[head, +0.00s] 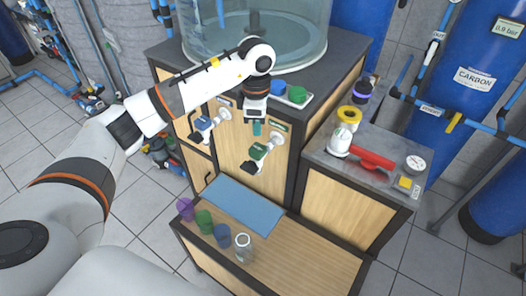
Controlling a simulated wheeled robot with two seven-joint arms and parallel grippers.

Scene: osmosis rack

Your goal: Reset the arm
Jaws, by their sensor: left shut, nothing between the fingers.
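My left arm comes in from the left and reaches over the wooden cabinet. My left gripper (257,128) points down in front of the cabinet's upper face, below the large clear tank (300,40). It is shut and holds nothing. It hangs between two taps, one with a blue handle (203,123) to its left and one with a green handle (259,151) just below and to its right. I cannot tell whether it touches either tap. My right gripper is not in view.
Purple, green and blue cups (222,235) and a clear jar (243,247) stand on the low front shelf, beside a blue mat (236,203). A side cabinet holds a red-handled tool (362,155) and a gauge (415,163). Blue tanks and pipes stand at right.

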